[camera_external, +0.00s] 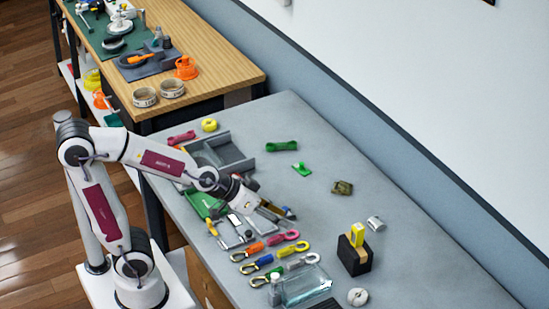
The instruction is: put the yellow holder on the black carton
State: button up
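A black carton (353,260), box-shaped with a brown patch at its upper edge, stands at the right of the grey table. A small upright yellow piece (357,234), which looks like the yellow holder, shows at the top of the carton. It appears to rest on or in the carton; its lower end and exact contact are unclear. My gripper (284,213) is left of the carton, above the table and the row of straps, apart from the yellow piece. Its dark fingers are small here, and I cannot tell their opening. I see nothing clearly held.
Coloured straps with hooks (262,262) lie left of the carton. A metal cylinder (375,223) is behind the carton. A grey tray (225,152) is further back. The right table surface is mostly free.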

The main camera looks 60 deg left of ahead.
jog(key=s+a+g+y, duration=0.1)
jog(key=s+a, duration=0.4)
jog(key=s, duration=0.3)
jog(key=s+a+n+g+y, duration=0.1)
jog(key=s+a+g+y, duration=0.1)
jog(key=s+a, duration=0.4)
jog(key=s, duration=0.3)
jog(key=shift+a+r, duration=0.2)
jog(key=shift+r, duration=0.15)
jog(key=shift+s, duration=0.1)
